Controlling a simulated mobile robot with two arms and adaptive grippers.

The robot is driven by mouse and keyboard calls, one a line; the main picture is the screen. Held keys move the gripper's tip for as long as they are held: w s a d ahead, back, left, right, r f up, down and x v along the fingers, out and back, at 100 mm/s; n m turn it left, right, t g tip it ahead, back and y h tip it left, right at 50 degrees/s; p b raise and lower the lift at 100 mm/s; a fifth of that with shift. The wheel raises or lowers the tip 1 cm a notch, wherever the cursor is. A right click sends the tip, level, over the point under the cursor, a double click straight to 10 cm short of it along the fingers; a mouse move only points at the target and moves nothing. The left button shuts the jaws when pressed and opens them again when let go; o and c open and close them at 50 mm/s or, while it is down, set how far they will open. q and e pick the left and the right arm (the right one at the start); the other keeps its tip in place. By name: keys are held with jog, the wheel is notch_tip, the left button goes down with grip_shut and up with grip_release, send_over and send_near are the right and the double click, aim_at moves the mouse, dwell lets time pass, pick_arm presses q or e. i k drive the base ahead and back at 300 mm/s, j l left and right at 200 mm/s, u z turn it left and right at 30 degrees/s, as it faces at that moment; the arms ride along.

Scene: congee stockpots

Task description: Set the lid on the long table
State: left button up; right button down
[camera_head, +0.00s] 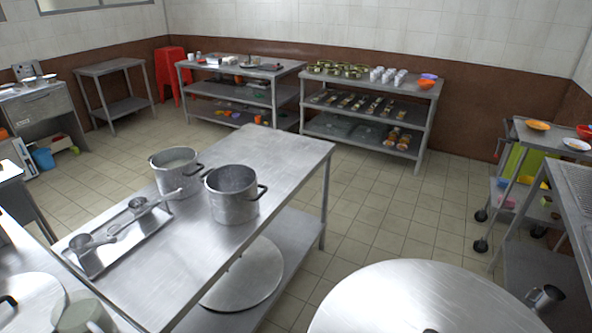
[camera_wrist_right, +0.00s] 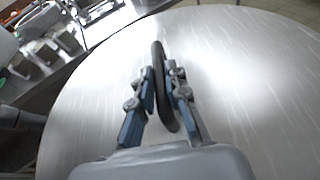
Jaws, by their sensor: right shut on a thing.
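A large round steel lid (camera_head: 415,295) fills the bottom right of the head view. In the right wrist view the same lid (camera_wrist_right: 245,70) spreads below my right gripper (camera_wrist_right: 166,75). That gripper is shut on the lid's upright black loop handle (camera_wrist_right: 160,50), with one blue finger on each side. The long steel table (camera_head: 270,150) stands left of the lid in the head view, with bare top at its far end. The lid appears raised, apart from that table. My left gripper is in neither view.
Two steel pots (camera_head: 232,195) (camera_head: 174,172) and a tray with ladles (camera_head: 120,238) occupy the table's middle and near left. Another lid (camera_head: 248,277) lies on its lower shelf. A cart (camera_head: 510,185) and steel counter (camera_head: 575,195) stand at right; tiled floor lies between.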

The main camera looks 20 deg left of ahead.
aim_at(261, 153)
jog(key=i+l+z, duration=0.1)
jog(key=i+z, duration=0.15)
jog(key=i, duration=0.5)
jog(key=i+j+z, duration=0.1)
jog(key=i+z, duration=0.15)
jog(key=i, duration=0.55)
jog(key=i+l+z, duration=0.1)
jog(key=i, duration=0.4)
jog(key=i+l+z, duration=0.1)
jog(key=i, duration=0.35)
jog(key=u, duration=3.15)
jog(key=i+j, duration=0.1)
jog(key=i, duration=0.9)
